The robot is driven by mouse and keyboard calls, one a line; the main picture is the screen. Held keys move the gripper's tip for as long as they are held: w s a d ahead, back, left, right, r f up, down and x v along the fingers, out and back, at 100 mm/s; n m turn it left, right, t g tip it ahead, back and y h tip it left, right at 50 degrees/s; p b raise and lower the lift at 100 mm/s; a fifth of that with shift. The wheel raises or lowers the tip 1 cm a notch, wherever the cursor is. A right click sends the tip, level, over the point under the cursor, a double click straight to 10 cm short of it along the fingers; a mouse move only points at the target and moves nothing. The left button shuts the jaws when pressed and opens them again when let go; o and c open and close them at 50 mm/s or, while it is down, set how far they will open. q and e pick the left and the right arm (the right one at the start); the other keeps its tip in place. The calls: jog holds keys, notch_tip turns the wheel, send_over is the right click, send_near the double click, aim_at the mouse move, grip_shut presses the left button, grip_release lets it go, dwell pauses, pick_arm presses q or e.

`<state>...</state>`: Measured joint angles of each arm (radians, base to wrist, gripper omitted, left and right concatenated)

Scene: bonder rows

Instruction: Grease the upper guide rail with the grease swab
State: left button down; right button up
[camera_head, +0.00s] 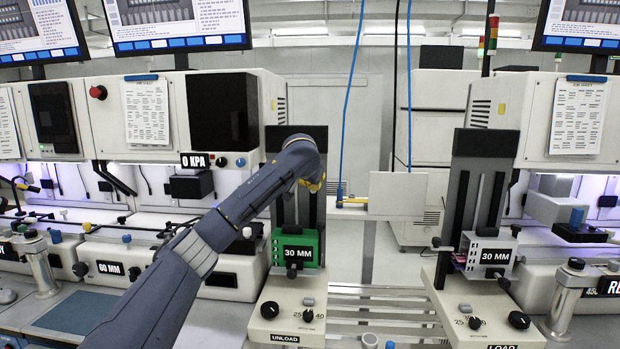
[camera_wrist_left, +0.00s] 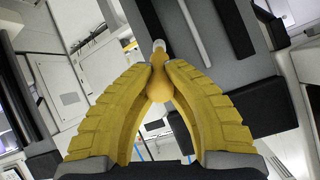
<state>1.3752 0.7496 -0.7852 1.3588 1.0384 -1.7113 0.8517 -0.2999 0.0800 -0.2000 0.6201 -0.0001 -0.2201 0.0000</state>
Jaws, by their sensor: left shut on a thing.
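The grease swab (camera_wrist_left: 158,82) has an orange-yellow handle and a small pale tip, seen in the left wrist view. My left gripper (camera_wrist_left: 160,92) has yellow ribbed fingers shut on the handle, with the tip pointing away. In the head view my left gripper (camera_head: 317,184) is mostly hidden behind its own wrist, in front of the tall dark slide column (camera_head: 290,135) of the UNLOAD station. Dark upright rails (camera_head: 314,212) show on that column; I cannot tell which is the upper guide rail. In the wrist view the tip overlaps the grey panel (camera_wrist_left: 130,65); contact is unclear.
Below the gripper is a green 30 MM block (camera_head: 297,248) on the UNLOAD base (camera_head: 290,310). A similar LOAD column (camera_head: 478,190) with a grey 30 MM block (camera_head: 489,255) stands right. A blue hose (camera_head: 349,100) hangs between. Machines with screens flank both columns.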

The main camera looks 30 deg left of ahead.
pick_arm(q)
jog(key=shift+r, duration=2.25)
jog(key=shift+w+r, duration=0.1)
jog(key=shift+r, duration=1.7)
jog(key=shift+f, duration=0.15)
jog(key=shift+f, duration=5.85)
jog(key=shift+r, duration=6)
